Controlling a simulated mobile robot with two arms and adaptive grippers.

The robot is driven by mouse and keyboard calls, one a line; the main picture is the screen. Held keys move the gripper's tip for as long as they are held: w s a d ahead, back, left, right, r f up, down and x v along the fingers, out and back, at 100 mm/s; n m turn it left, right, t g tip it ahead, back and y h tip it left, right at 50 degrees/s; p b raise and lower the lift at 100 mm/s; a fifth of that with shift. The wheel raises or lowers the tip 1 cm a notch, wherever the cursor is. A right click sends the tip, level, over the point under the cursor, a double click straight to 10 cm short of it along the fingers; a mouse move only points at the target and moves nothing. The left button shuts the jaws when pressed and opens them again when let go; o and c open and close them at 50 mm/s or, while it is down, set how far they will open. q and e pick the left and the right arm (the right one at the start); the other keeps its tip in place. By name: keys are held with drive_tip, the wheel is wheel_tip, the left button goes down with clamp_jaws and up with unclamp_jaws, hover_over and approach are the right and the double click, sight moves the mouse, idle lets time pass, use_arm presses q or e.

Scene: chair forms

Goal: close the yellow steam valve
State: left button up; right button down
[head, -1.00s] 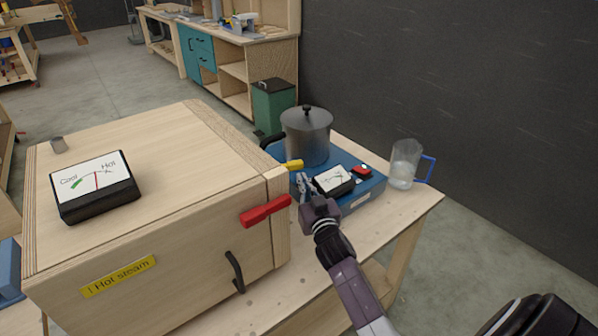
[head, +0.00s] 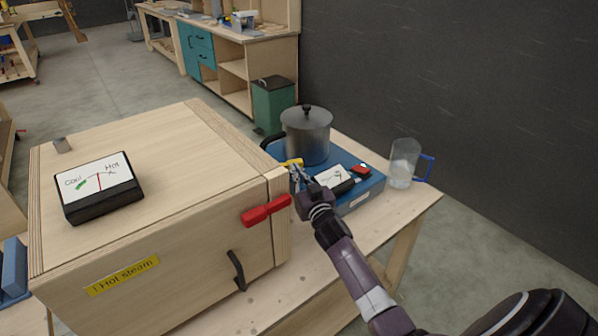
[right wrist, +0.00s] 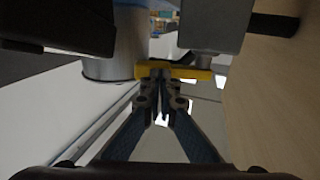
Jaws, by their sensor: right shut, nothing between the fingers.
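The yellow steam valve (head: 291,163) is a small lever handle by the right side of the wooden steam box (head: 150,170). In the right wrist view the yellow valve (right wrist: 180,71) lies crosswise just beyond my fingertips. My right gripper (head: 299,174) is at the valve's near side, with its fingers close together and nothing between them. Its fingers also show in the right wrist view (right wrist: 161,78), at or very near the yellow handle; I cannot tell if they touch it. My left gripper is out of view.
A red lever (head: 267,210) sticks out from the box front near my right gripper. A metal pot (head: 307,135) stands on a blue heater (head: 363,193) with a small gauge. A glass jug (head: 403,163) stands at right. A Cool/Hot gauge (head: 98,187) sits on the box.

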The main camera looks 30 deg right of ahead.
sight(301, 166)
drive_tip(key=w+d+n+y, duration=0.2)
drive_tip(key=y, duration=0.1)
drive_tip(key=shift+d+f+p, duration=0.15)
drive_tip(key=shift+d+p, duration=0.15)
drive_tip(key=shift+d, duration=0.05)
drive_tip(key=shift+s, duration=0.15)
